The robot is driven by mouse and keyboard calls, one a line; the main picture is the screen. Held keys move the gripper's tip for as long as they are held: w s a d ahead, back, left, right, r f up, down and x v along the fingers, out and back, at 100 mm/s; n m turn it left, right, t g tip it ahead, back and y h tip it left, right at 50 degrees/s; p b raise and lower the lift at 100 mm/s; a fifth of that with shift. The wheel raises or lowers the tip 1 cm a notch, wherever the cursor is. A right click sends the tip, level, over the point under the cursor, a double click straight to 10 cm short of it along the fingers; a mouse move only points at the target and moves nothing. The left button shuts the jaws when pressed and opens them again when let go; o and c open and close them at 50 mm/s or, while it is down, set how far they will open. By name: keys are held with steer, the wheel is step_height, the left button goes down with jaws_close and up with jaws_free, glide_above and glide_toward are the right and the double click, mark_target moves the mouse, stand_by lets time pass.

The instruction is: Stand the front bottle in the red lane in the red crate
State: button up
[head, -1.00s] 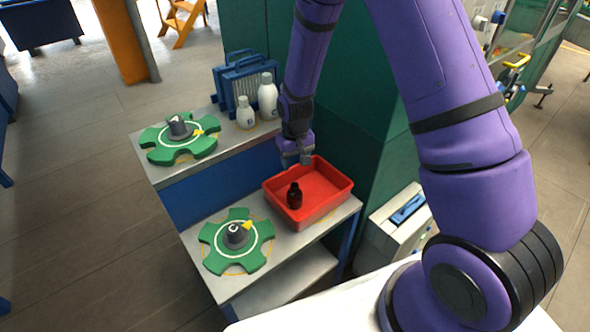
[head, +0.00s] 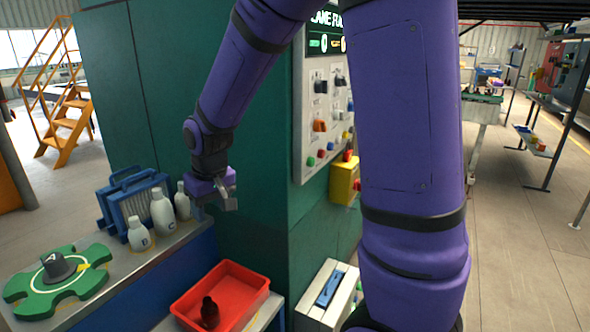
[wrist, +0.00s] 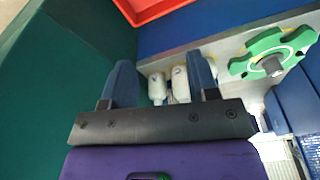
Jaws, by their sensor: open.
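The red crate (head: 240,292) stands on the lower shelf at the bottom of the head view, and its rim shows at the top of the wrist view (wrist: 150,10). My gripper (head: 226,204) is open and empty, above and behind the crate, beside the green wall. In the wrist view nothing lies between the fingers (wrist: 161,70); white bottles show beyond them. No red lane can be made out.
Several white bottles (head: 163,212) stand on the upper shelf close to my gripper, with a blue case (head: 130,205) behind them. A green star wheel (head: 60,280) lies on that shelf. The green cabinet wall (head: 255,140) and a control panel (head: 322,125) rise behind.

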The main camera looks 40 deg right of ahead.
steer(key=s+d+r+t, duration=0.1)
steer(key=s+d+r, duration=0.1)
steer(key=s+r, duration=0.5)
steer(key=s+d+r+t, duration=0.2)
steer(key=s+r, duration=0.6)
steer(key=s, duration=0.8)
steer(key=shift+r+m, duration=0.3)
